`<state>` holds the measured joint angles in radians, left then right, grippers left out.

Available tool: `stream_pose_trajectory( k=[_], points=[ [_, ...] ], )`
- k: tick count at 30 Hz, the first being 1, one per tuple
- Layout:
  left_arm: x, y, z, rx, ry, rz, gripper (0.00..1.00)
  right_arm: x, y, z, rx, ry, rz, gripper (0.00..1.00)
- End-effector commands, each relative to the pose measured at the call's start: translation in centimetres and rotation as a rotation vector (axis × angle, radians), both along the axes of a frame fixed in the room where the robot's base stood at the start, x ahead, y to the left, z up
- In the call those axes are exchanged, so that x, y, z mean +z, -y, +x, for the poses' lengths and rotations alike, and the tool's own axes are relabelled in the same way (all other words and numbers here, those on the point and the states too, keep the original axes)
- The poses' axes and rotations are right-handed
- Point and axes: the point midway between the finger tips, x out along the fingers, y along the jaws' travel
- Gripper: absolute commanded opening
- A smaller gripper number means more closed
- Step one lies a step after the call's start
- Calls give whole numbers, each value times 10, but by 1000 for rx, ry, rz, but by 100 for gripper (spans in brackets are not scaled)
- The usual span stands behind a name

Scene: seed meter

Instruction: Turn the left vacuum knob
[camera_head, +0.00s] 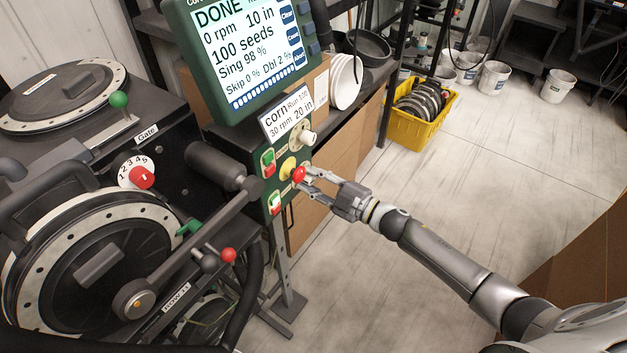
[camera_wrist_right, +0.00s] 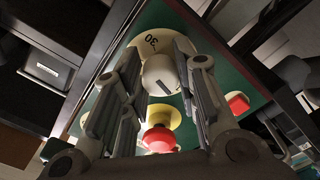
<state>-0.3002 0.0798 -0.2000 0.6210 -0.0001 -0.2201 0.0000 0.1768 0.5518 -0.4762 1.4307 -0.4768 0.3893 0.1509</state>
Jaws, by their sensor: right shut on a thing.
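The white vacuum knob (camera_wrist_right: 163,75) sits on a cream dial (camera_wrist_right: 150,45) marked 30, on the green panel, in the right wrist view. My right gripper (camera_wrist_right: 157,62) has its two fingers around this knob, one on each side, shut on it. In the head view my right gripper (camera_head: 304,181) is at the panel's right side, beside the red push button (camera_head: 299,174), and its fingers hide the held knob. Another white knob (camera_head: 307,138) shows higher on the panel. My left gripper is not in view.
The red button also shows in the right wrist view (camera_wrist_right: 159,139), close to the fingers. Red-green switches (camera_head: 268,163) are left of it. The display (camera_head: 245,50) stands above. Seed meter housings (camera_head: 75,250) fill the left. A yellow crate (camera_head: 421,112) stands behind; the floor at right is mostly clear.

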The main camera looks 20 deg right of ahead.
Motion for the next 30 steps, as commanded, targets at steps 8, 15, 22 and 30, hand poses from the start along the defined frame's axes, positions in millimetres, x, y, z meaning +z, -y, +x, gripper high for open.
stream_pose_trajectory(
  k=[8, 15, 22, 30],
  points=[
    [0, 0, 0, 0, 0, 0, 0, -1, 0, 0, -1, -2, 0, 50],
    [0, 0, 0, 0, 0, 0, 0, 0, 0, 0, 0, -2, 1, 50],
    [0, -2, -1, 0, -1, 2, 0, -2, 8, -10, 0, -4, -2, 50],
    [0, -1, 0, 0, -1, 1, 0, -3, 40, -51, -2, -6, -1, 50]
  ],
)
